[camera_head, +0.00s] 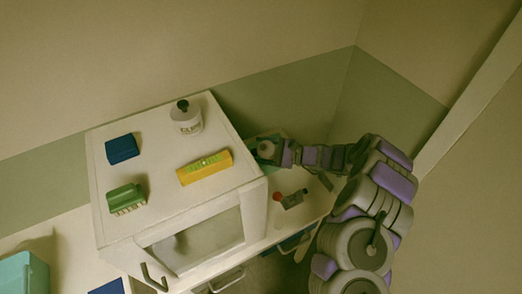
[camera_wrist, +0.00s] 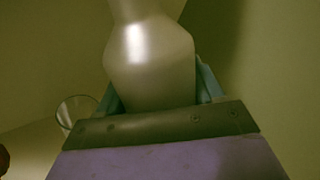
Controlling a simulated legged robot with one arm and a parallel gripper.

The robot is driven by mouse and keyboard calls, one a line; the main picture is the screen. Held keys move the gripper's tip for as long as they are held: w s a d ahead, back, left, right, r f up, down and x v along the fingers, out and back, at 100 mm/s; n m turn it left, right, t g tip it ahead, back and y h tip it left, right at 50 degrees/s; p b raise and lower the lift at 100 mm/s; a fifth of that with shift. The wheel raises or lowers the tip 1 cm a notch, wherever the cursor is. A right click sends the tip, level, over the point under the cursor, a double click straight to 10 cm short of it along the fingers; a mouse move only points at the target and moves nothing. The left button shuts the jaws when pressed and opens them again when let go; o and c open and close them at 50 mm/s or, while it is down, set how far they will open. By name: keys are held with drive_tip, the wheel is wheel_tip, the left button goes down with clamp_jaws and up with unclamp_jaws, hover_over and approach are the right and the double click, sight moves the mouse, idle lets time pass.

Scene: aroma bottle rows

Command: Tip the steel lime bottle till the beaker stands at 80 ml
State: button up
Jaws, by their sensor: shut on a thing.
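My gripper (camera_wrist: 155,100) is shut on a grey steel bottle (camera_wrist: 150,60), which fills the middle of the wrist view; its top is cut off by the frame. The bottle's label is not visible. A clear glass beaker (camera_wrist: 75,108) stands to the left, partly hidden behind my gripper, apart from the bottle. No marks or liquid level can be read on it. In the head view my gripper (camera_head: 280,153) is beside the right side of the white cabinet, with a small pale part of the bottle (camera_head: 266,149) showing. I cannot tell how far it is tilted.
A white cabinet (camera_head: 120,185) stands left of my gripper. On it are a white bottle with a dark cap (camera_head: 187,121), a yellow level (camera_head: 204,168), a blue block (camera_head: 122,149) and a green brush (camera_head: 127,199). A red-and-grey item (camera_head: 291,200) lies right of it.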

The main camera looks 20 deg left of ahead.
drive_tip(key=shift+s+d, duration=0.1)
drive_tip(key=shift+d, duration=0.1)
drive_tip(key=shift+a+f+n+b, duration=0.2)
drive_tip(key=shift+a+n+b, duration=0.2)
drive_tip(key=shift+a+n, duration=0.15)
drive_tip(key=shift+d+n+t, duration=0.25)
drive_tip(key=shift+d+t, duration=0.05)
drive_tip(key=shift+d, duration=0.15)
drive_tip(key=shift+b, duration=0.3)
drive_tip(key=shift+a+f+n, duration=0.1)
drive_tip(key=shift+a+n, duration=0.2)
drive_tip(key=shift+n, duration=0.1)
drive_tip(key=shift+d+b, duration=0.2)
drive_tip(key=shift+b, duration=0.3)
drive_tip(key=shift+w+f+n+t+h+b, duration=0.5)
drive_tip(key=shift+n+b, duration=0.5)
drive_tip(key=shift+b, duration=1.2)
idle(0.4)
drive_tip(key=shift+w+n, duration=0.2)
drive_tip(key=shift+n, duration=0.2)
drive_tip(key=shift+w+r+n, duration=0.2)
drive_tip(key=shift+n, duration=0.4)
